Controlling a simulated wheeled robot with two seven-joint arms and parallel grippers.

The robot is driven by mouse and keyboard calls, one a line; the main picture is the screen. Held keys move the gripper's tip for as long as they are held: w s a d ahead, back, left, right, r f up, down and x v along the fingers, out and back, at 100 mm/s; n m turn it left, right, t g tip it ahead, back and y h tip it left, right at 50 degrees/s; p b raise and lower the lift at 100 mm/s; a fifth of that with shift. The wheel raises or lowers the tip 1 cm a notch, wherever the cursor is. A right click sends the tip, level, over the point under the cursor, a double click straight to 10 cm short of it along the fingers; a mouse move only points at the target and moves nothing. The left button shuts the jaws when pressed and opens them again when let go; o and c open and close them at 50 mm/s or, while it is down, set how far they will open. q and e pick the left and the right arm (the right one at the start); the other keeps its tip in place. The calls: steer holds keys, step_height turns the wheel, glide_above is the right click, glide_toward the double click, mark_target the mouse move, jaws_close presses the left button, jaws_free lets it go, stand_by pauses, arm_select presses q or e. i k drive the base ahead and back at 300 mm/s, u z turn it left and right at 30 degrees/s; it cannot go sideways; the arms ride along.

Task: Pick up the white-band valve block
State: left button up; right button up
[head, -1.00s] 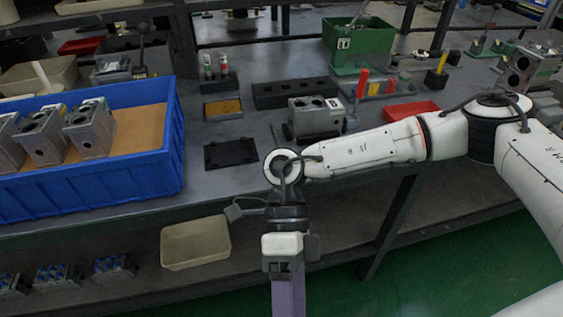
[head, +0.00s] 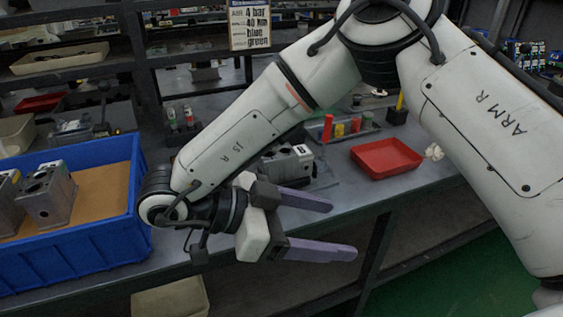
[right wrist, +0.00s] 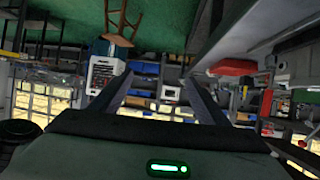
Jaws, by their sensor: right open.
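A grey valve block (head: 288,163) with a white patch at its upper right stands on the bench, partly hidden behind my right forearm. Whether the patch is a full band is too small to tell. More grey valve blocks (head: 48,196) stand in a blue crate (head: 80,245) at the left. My right gripper (head: 342,230) is open and empty, its purple fingers pointing right, in front of the bench and nearer to me than the block. In the right wrist view nothing lies between the fingers (right wrist: 160,92). My left gripper is out of view.
A red tray (head: 387,158) lies right of the block, with red, yellow and green pieces (head: 340,128) behind. A sign (head: 268,24) hangs at the back. A beige bin (head: 172,300) sits low under the bench edge. Green floor is at the lower right.

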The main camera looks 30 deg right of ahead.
mark_target(284, 163)
steer(key=i, duration=0.95)
